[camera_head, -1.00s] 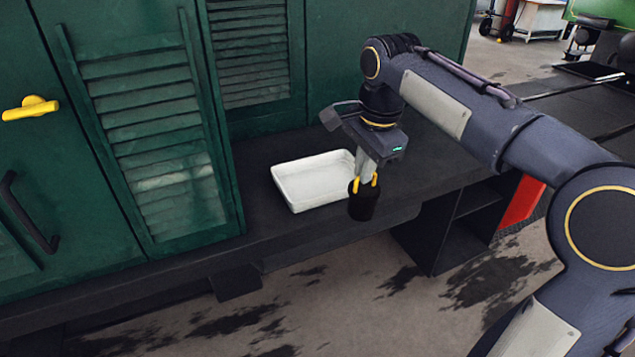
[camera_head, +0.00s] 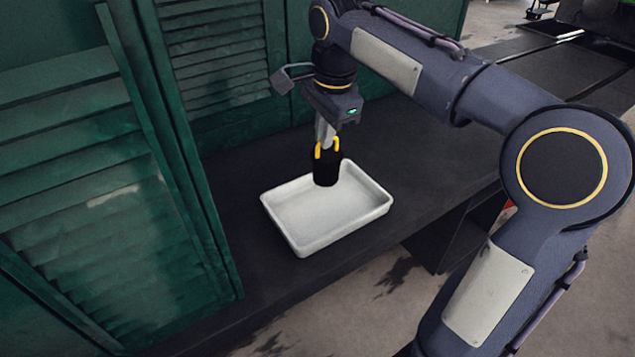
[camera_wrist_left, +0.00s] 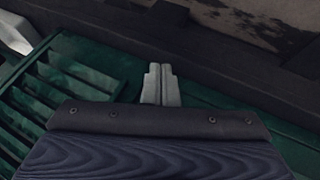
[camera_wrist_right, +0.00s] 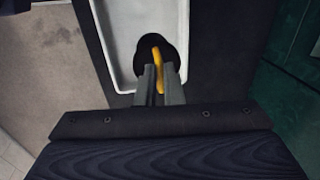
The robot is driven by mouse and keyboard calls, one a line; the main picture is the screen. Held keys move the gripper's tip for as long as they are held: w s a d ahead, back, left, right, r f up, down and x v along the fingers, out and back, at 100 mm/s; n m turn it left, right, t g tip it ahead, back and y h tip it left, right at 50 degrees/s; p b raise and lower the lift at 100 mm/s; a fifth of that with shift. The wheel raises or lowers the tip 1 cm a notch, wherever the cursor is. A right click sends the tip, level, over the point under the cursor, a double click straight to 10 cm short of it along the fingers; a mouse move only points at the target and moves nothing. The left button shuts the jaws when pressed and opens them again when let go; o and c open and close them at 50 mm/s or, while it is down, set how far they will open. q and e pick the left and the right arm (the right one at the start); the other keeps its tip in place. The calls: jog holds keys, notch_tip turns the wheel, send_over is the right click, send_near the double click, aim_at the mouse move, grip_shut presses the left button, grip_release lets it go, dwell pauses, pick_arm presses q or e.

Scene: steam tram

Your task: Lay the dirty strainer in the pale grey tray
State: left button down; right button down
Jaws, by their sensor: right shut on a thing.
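The dirty strainer (camera_head: 326,169) is a small black cylinder with yellow handles on top, hanging upright. My right gripper (camera_head: 326,140) is shut on its yellow handle; in the right wrist view the fingers (camera_wrist_right: 160,80) close on the yellow handle above the black strainer (camera_wrist_right: 146,46). The pale grey tray (camera_head: 298,243) is empty and lies on the dark ledge. In the head view the strainer overlaps the tray's back part; whether it touches the floor of the tray I cannot tell. My left gripper (camera_wrist_left: 161,85) shows only in its own wrist view, fingers together and empty.
A green louvred wall (camera_head: 105,210) stands along the left and back of the dark ledge (camera_head: 420,165). The ledge's front edge drops to the paved ground. The ledge is bare to the right of the tray.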

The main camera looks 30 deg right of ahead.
aim_at(326, 159)
notch_tip(326, 159, down, 8)
jog(key=shift+s+f+b, duration=0.1)
jog(key=shift+f+b, duration=0.15)
jog(key=shift+b, duration=0.2)
jog(key=c, duration=1.6)
grip_release()
jog(key=shift+f, duration=0.1)
jog(key=shift+o, duration=0.2)
jog(key=r, duration=0.4)
jog(key=s+r+p, duration=0.1)
jog(key=r, duration=0.3)
jog(key=s+r, duration=0.1)
jog(key=r, duration=0.3)
jog(key=shift+d+p, duration=0.1)
jog(key=shift+p, duration=0.25)
jog(key=s+a+f+n+t+y, duration=0.1)
jog(key=s+a+f+n, duration=0.2)
jog(key=s+f+n, duration=0.4)
jog(key=s+a+f+n+t+y, duration=0.2)
jog(key=s+a+f+n, duration=0.2)
jog(key=s+f+n, duration=0.4)
jog(key=s+f, duration=0.1)
jog(key=s, duration=0.3)
jog(key=shift+s+f+t+y, duration=0.25)
jog(key=shift+f+t+y, duration=0.05)
jog(key=shift+f, duration=0.1)
